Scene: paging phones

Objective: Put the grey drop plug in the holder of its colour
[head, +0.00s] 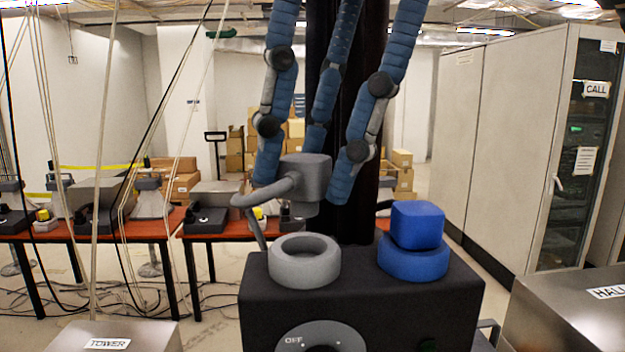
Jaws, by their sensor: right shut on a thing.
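The grey drop plug (305,172) is a short, thick cylinder with a narrower lower end and a curved grey cord at its left. My right gripper (301,190), with blue segmented fingers, comes down from above and is shut around the plug. The plug hangs upright and appears above the grey ring holder (304,276), with a gap between them; the exact depth is hard to tell. The holder's opening looks empty. Beside it, a blue plug (418,223) sits in the blue holder (413,265). My left gripper is not in view.
Both holders are on a black box (380,310) with an OFF dial (322,338). Metal boxes labelled TOWER (115,337) and HALL (570,315) flank it. Red-topped tables (150,226) with phones stand behind left, with hanging cords before them. A tall cabinet (500,130) stands right.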

